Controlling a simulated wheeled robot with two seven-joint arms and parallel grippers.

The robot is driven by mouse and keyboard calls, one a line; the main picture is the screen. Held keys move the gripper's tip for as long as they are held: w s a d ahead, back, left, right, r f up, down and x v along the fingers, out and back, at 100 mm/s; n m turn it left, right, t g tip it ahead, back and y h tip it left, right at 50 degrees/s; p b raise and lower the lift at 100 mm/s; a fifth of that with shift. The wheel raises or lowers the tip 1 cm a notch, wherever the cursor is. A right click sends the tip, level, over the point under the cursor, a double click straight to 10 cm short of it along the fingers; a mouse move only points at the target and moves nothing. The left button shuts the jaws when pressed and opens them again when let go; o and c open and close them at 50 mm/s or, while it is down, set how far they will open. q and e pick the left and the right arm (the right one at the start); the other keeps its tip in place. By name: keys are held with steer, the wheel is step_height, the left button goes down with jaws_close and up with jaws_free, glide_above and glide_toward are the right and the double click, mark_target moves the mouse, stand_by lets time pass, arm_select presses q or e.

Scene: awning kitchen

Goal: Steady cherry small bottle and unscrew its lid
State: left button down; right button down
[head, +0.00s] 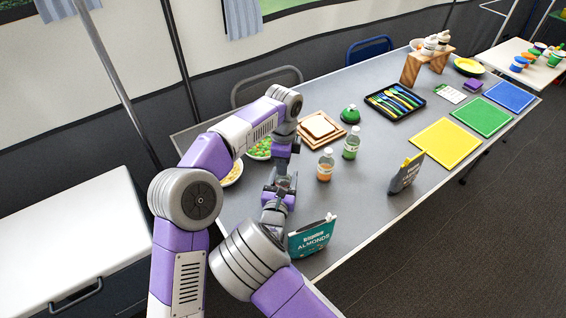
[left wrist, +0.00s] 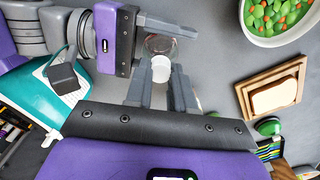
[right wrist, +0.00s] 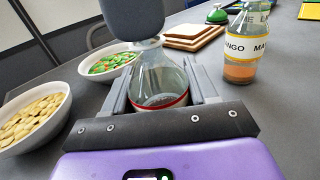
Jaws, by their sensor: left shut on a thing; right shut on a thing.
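The cherry small bottle (right wrist: 160,78) is clear, with a red-edged label, and stands upright between my right gripper's fingers (right wrist: 163,92), which are shut on its body. Its label text is hidden. Its white lid (left wrist: 161,68) shows in the left wrist view between the fingertips of my left gripper (left wrist: 160,88), which is shut on it from above. In the head view my left gripper (head: 282,165) points down over my right gripper (head: 279,196), and the two mostly hide the bottle. In the right wrist view the lid is largely hidden by the left gripper.
A mango bottle (right wrist: 240,45) and a green-labelled bottle (head: 351,143) stand to the right. Bowls of peas and carrots (right wrist: 107,62) and of pale food (right wrist: 32,115) are behind and left. An almonds bag (head: 312,238) stands close in front. Bread lies on a board (head: 337,137).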

arm_select(q)
steer(key=n, duration=0.3)
steer(key=c, duration=1)
jaws_free()
steer(key=shift+o, duration=0.2)
steer(key=shift+r, duration=0.1)
